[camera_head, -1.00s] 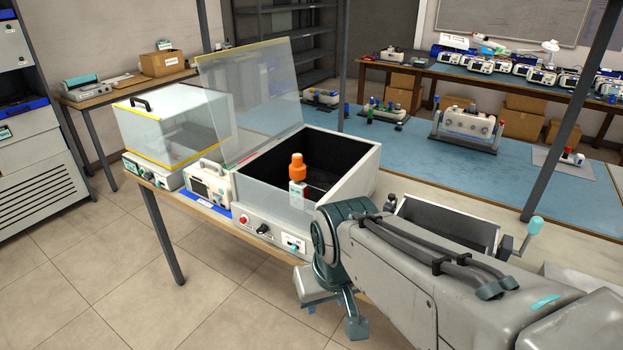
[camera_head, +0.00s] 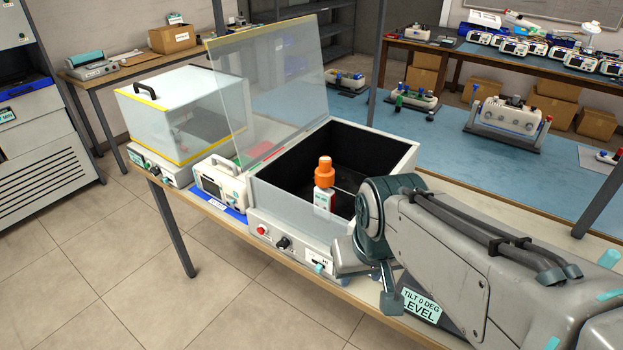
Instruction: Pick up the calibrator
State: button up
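No label in view names the calibrator. A white bottle-like item with an orange top (camera_head: 325,172) stands upright in the open grey box (camera_head: 385,165) with a dark inside, seen partly through the clear front. A white device with a screen and handle (camera_head: 221,184) stands left of that box on the same bench; I cannot tell which of these, if either, is the calibrator. My gripper (camera_head: 368,278) is in front of the box's right front corner, apart from both items. It holds nothing that I can see; its fingertips are not clear.
The box's clear lid (camera_head: 270,90) stands raised at its left. A closed clear-topped box (camera_head: 185,115) with yellow edging is farther left. A tilt sign (camera_head: 420,305) reading "TILT 0 DEG LEVEL" lies right of my gripper. Open floor is at the lower left.

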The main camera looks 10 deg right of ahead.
aim_at(324, 174)
jog(key=u, duration=1.85)
jog(key=i, duration=1.95)
jog(key=z, duration=3.35)
jog(key=i, duration=0.35)
jog(key=z, duration=0.1)
